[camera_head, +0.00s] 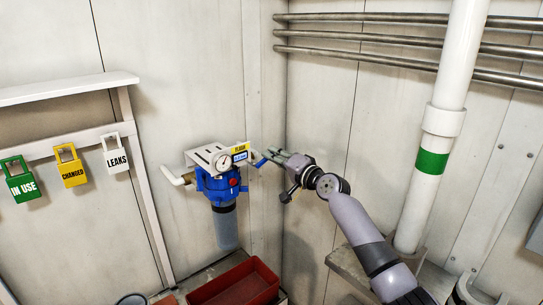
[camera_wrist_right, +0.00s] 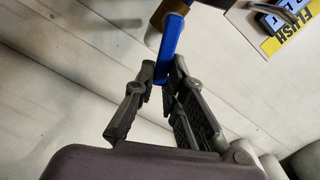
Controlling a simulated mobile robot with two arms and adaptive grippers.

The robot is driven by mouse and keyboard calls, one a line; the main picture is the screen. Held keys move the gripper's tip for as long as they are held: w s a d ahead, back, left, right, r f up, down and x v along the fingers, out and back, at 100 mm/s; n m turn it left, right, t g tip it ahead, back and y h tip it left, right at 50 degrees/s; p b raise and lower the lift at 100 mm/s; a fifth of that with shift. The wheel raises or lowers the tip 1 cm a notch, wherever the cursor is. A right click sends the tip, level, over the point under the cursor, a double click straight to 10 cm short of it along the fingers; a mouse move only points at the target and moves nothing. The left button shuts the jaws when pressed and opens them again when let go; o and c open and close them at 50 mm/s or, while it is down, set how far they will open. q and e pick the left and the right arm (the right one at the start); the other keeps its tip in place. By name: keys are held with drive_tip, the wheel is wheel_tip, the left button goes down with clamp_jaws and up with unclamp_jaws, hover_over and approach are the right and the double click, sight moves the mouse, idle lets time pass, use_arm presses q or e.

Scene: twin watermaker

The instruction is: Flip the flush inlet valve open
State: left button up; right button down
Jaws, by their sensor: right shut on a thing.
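The flush inlet valve's blue lever (camera_wrist_right: 171,42) shows in the right wrist view, with its lower end between the fingertips of my right gripper (camera_wrist_right: 163,80). The gripper is shut on this lever. In the head view the lever (camera_head: 261,162) is a small blue piece at the right side of the blue filter unit (camera_head: 216,185), and my right gripper (camera_head: 271,156) reaches it from the right. A yellow FLUSH label (camera_head: 240,149) is beside the valve; it also shows in the right wrist view (camera_wrist_right: 285,33). My left gripper is not in view.
A round gauge (camera_head: 223,161) sits on the unit's white bracket. A red tray (camera_head: 236,284) is below. Tags marked IN USE, CHANGED and LEAKS (camera_head: 116,155) hang at left. A white pipe with a green band (camera_head: 432,162) stands at right. Metal pipes (camera_head: 390,40) run along the wall.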

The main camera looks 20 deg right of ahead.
drive_tip(key=shift+d+f+m+p, duration=0.15)
drive_tip(key=shift+f+m, duration=0.4)
drive_tip(key=shift+m, duration=0.6)
drive_tip(key=shift+d+f+m+p, duration=0.15)
drive_tip(key=shift+f+m, duration=0.4)
drive_tip(key=shift+m, duration=0.6)
drive_tip(key=shift+a, duration=0.1)
drive_tip(key=c, duration=1.9)
unclamp_jaws()
drive_tip(key=shift+c, duration=0.2)
drive_tip(key=v, duration=1.2)
drive_tip(key=shift+w, duration=0.1)
